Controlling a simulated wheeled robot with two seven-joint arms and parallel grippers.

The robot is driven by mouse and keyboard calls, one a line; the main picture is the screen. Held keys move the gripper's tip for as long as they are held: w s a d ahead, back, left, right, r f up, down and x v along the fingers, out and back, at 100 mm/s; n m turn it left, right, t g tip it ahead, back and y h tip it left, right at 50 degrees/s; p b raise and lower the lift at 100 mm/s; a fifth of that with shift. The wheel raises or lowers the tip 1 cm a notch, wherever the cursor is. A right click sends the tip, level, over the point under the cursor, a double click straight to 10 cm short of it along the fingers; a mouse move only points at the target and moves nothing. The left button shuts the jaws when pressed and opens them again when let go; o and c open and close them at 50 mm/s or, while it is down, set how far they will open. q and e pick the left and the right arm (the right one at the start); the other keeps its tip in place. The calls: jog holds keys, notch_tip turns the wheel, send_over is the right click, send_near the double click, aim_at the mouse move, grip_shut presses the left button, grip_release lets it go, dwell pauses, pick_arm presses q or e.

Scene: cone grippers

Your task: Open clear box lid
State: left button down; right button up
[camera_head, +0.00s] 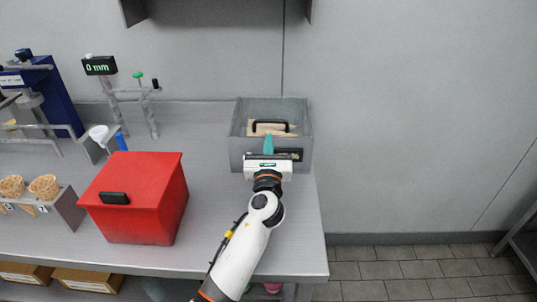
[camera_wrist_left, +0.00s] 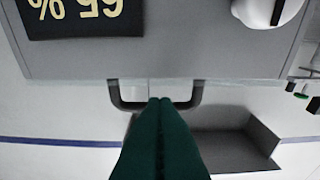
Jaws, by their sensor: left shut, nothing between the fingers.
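The clear box (camera_head: 300,138) is a grey, see-through box at the back right corner of the table. A black handle (camera_head: 270,122) shows over a tan patch within its outline. In the left wrist view a black handle (camera_wrist_left: 115,97) sticks out from the edge of a grey panel. My left gripper (camera_head: 268,142) is at the box's front side, its teal fingers pointing at the handle. The fingers are shut and empty; in the left wrist view their tips (camera_wrist_left: 160,102) overlap the handle's bar. I cannot tell whether they touch it. My right gripper is not in view.
A red box (camera_head: 150,205) with a black handle stands to the left on the table (camera_head: 215,190). Waffle cones in a holder (camera_head: 55,215) and a stand with a "0 mm" display (camera_head: 100,65) are further left.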

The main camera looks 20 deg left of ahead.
pick_arm(q)
jog(key=shift+x, duration=1.5)
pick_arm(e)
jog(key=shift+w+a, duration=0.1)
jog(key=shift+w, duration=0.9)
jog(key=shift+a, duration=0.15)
